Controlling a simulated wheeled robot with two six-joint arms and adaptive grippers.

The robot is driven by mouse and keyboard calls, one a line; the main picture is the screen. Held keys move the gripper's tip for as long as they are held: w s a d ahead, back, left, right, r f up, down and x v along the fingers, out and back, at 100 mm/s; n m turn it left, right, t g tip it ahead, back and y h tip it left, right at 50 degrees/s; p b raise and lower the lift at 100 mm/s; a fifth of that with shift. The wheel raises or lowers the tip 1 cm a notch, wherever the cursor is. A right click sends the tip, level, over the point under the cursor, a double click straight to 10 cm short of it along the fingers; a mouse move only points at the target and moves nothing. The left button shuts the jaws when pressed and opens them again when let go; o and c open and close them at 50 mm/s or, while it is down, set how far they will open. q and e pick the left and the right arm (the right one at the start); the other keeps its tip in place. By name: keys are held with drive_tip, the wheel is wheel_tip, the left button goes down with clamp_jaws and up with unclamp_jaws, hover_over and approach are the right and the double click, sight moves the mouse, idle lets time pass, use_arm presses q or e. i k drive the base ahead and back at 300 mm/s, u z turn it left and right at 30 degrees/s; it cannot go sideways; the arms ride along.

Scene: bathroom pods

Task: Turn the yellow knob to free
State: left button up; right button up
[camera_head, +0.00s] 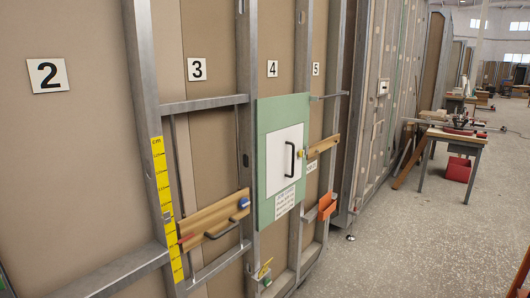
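A small yellow knob (300,153) sits at the right edge of a white door (283,165) with a black handle (290,159). The door is set in a green panel (268,112) on the wall frame, under the number 4. The knob is too small to tell which way it points or whether it reads free. The door looks closed. Neither of my grippers is in view, and nothing covers the knob.
A wooden board with a black handle and a blue part (244,203) is mounted at lower left. An orange box (326,206) hangs at lower right of the panel. A workbench (455,138) stands further back. The grey floor (410,240) to the right is mostly clear.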

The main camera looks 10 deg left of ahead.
sight(300, 153)
drive_tip(key=z, duration=1.05)
drive_tip(key=i, duration=3.75)
drive_tip(key=u, duration=0.85)
